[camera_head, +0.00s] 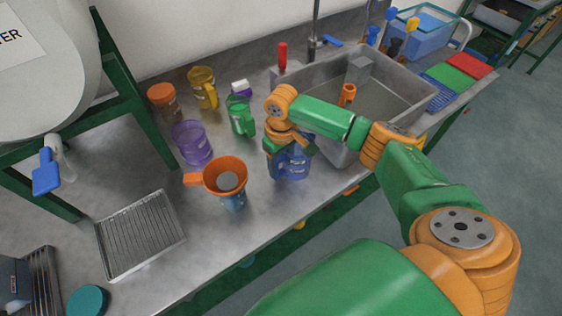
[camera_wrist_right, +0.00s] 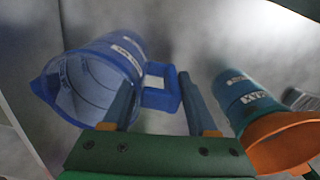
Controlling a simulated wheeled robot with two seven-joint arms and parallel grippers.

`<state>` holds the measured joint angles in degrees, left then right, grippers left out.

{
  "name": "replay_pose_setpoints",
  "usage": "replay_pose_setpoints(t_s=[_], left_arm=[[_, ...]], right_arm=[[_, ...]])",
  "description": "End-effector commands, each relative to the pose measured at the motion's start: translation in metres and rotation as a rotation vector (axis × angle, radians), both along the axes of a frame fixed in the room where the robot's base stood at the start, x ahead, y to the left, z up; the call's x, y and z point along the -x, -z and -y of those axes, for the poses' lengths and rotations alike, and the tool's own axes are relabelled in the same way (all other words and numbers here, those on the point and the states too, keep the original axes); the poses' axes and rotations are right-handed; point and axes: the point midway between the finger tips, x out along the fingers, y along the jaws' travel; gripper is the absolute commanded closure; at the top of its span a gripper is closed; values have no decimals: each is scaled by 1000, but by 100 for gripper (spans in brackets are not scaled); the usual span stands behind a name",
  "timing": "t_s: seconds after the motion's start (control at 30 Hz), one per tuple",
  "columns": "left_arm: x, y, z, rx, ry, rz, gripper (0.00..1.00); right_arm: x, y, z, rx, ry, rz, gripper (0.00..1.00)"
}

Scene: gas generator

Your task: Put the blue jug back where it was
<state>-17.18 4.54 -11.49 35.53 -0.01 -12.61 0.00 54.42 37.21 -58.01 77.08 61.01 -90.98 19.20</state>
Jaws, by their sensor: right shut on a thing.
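The blue jug (camera_head: 292,165) is at the counter's front part, just left of the sink, partly hidden by my right gripper (camera_head: 283,143). My right gripper comes down from above and is shut on the jug's handle. In the right wrist view the jug (camera_wrist_right: 100,78) is at the left, and its handle (camera_wrist_right: 162,90) lies between my two fingers (camera_wrist_right: 158,100). The jug looks about upright. I cannot tell whether its base touches the counter. My left gripper is not in view.
An orange funnel (camera_head: 225,174) on a blue container stands close left of the jug. A purple jug (camera_head: 192,146), a green jug (camera_head: 240,118) and a yellow jug (camera_head: 203,86) stand behind. The sink (camera_head: 390,92) is at right, and a metal rack (camera_head: 140,232) is at left.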

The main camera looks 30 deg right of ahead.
Motion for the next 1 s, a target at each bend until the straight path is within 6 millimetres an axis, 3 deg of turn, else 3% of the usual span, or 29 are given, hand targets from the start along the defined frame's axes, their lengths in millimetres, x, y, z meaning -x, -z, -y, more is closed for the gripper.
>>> replay_pose_setpoints(t_s=[0.03,0.07,0.13,0.5,0.8,1.0], left_arm=[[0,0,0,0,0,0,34],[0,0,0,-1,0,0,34],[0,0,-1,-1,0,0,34],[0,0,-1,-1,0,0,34],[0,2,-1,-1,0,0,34],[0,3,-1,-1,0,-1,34]], right_arm=[[0,2,0,-1,0,-1,100],[0,1,0,-1,0,0,33],[0,1,0,-1,0,0,14],[0,-6,0,0,1,1,11],[0,-86,0,-2,0,4,11],[0,-118,0,-2,2,1,11]])
